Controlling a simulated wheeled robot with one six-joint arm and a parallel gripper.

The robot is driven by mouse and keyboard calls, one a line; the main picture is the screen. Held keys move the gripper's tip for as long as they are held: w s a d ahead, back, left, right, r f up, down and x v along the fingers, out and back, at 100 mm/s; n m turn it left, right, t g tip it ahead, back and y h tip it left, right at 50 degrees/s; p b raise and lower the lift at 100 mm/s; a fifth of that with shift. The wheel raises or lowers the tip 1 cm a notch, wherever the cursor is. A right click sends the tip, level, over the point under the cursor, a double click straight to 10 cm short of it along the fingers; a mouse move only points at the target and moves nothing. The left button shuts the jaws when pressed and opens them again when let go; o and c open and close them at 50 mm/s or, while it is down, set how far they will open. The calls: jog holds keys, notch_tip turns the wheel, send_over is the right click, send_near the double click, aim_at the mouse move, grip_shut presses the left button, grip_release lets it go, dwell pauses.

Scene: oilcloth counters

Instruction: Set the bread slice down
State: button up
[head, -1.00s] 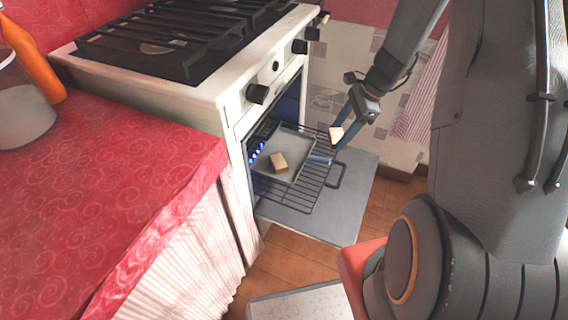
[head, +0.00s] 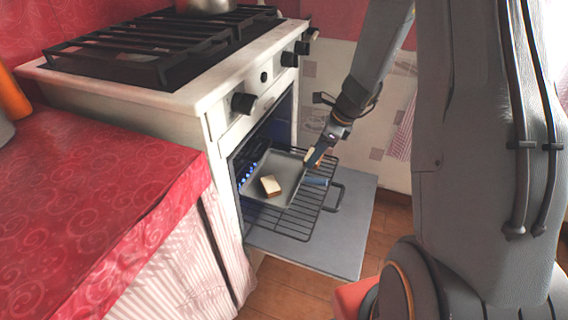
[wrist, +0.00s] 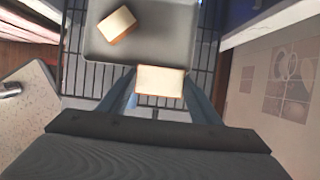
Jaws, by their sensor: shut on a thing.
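My gripper (head: 315,158) is shut on a bread slice (head: 311,154), held above the near right edge of a grey baking tray (head: 286,194). In the wrist view the held bread slice (wrist: 160,81) sits between the two blue-grey fingertips, over the rack bars at the tray's edge. A second bread slice (head: 270,185) lies on the tray; it also shows in the wrist view (wrist: 116,25). The tray rests on a pulled-out wire oven rack (head: 290,224).
The oven door (head: 345,235) is open, flat below the rack. Blue flames (head: 246,172) show inside the oven. The stove body (head: 120,100) with black grates stands left, and a red counter (head: 100,190) is beside it.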

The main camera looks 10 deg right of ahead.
jog(key=w+a+b, duration=0.1)
jog(key=w+a, duration=0.5)
jog(key=a, duration=0.2)
notch_tip(320, 180, down, 7)
jog(key=b, duration=0.2)
jog(key=shift+a+r+b, duration=0.15)
jog(key=shift+b, duration=0.25)
jog(key=shift+w+a+f, duration=0.15)
jog(key=shift+f, duration=0.1)
jog(key=shift+r, duration=0.1)
jog(key=o, duration=0.6)
jog(key=shift+f, duration=0.2)
jog(key=shift+o, duration=0.6)
jog(key=shift+r, duration=0.1)
